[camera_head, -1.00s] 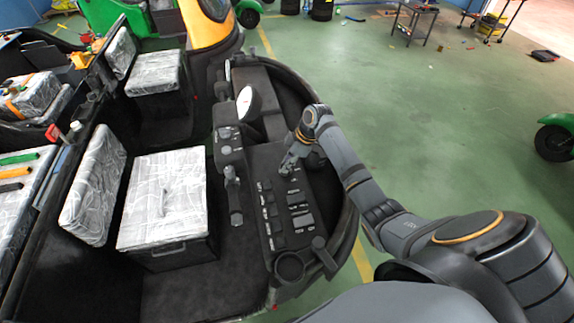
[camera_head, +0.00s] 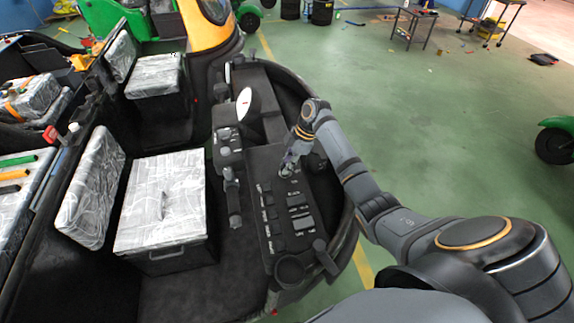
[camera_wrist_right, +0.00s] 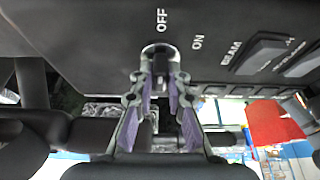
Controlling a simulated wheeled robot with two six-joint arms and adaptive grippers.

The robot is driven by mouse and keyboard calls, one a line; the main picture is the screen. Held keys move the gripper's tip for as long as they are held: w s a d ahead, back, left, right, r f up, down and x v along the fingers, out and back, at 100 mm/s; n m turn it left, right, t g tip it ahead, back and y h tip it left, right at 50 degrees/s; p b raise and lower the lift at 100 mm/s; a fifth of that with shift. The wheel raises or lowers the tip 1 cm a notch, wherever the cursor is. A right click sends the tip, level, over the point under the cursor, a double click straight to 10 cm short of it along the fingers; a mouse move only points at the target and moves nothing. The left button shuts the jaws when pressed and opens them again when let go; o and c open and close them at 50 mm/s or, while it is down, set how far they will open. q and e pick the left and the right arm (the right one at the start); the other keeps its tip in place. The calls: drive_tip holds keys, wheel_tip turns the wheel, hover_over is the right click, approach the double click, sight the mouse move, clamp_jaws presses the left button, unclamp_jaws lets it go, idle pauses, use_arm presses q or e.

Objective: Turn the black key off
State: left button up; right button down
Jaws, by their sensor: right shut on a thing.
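The black key (camera_wrist_right: 161,58) sits in a round key switch on the dark control panel (camera_head: 262,170). In the right wrist view it is between the fingertips of my right gripper (camera_wrist_right: 160,84), which is shut on it. White "OFF" lettering (camera_wrist_right: 161,20) is straight above the key in that view, and "ON" lettering (camera_wrist_right: 198,42) is to its right. In the head view my right gripper (camera_head: 287,168) reaches down to the panel's upper part; the key itself is too small and covered to make out there. My left gripper is not in view.
Rows of labelled buttons (camera_head: 270,222) lie on the panel below the gripper. A wrapped seat (camera_head: 162,205) is further left. Open green floor (camera_head: 420,130) lies to the right.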

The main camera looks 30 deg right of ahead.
drive_tip(key=c, duration=1.3)
unclamp_jaws()
drive_tip(key=v, duration=1.2)
drive_tip(key=shift+d, duration=0.1)
drive_tip(key=shift+s, duration=0.1)
